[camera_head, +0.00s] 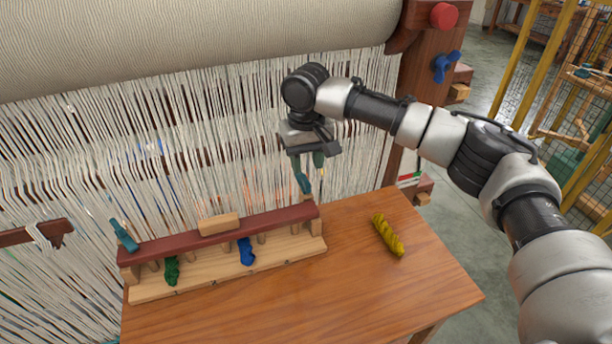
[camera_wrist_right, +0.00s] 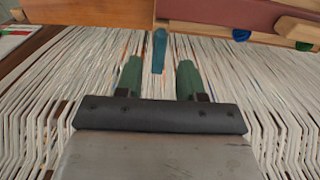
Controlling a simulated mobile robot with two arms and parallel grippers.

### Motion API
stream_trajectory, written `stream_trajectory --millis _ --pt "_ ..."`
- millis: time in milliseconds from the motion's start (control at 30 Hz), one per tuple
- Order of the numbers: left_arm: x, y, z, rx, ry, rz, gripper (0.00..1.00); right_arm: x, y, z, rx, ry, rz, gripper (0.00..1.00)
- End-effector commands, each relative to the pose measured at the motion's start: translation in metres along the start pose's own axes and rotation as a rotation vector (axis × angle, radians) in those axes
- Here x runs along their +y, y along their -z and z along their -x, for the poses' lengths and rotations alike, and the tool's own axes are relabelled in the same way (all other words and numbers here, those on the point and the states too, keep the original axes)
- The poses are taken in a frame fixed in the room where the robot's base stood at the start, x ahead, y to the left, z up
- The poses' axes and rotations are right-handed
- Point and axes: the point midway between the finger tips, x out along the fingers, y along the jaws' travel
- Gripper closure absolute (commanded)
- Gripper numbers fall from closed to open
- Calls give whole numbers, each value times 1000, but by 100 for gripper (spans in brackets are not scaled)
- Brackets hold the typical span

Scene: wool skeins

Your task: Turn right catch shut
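The right catch (camera_head: 302,182) is a small teal lever at the right end of the dark red bar (camera_head: 195,240) of a wooden rack. It stands upright in the head view. My right gripper (camera_head: 307,163) is above it, pointing down. In the right wrist view, my gripper's two green fingertips (camera_wrist_right: 159,76) are apart, and the catch (camera_wrist_right: 159,50) shows between and just beyond them. I see no clear contact. The left catch (camera_head: 125,236), also teal, leans at the bar's left end. My left gripper is in no view.
A green skein (camera_head: 172,270) and a blue skein (camera_head: 247,252) hang at the rack, under the bar with its wooden handle (camera_head: 218,224). A yellow skein (camera_head: 389,236) lies on the clear right part of the table (camera_head: 350,290). Loom threads (camera_head: 230,120) rise close behind.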

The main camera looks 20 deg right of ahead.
Motion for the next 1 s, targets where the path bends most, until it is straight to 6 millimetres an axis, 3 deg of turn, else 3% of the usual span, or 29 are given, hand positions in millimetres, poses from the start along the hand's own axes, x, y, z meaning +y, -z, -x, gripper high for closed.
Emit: stream_trajectory --millis 100,300,433,667,700,933,1000 --pt "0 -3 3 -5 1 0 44 0 0 -22 -3 -1 -1 62" --pt "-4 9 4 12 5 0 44 0 0 -46 -1 0 0 62" --pt "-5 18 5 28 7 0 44 0 0 -53 1 1 0 62" --pt "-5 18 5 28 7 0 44 0 0 -54 1 1 0 62" --pt "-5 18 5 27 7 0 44 0 0 -54 1 1 0 63" --pt "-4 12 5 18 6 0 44 0 0 -54 1 1 0 98" --pt "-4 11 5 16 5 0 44 0 0 -54 1 1 0 100"
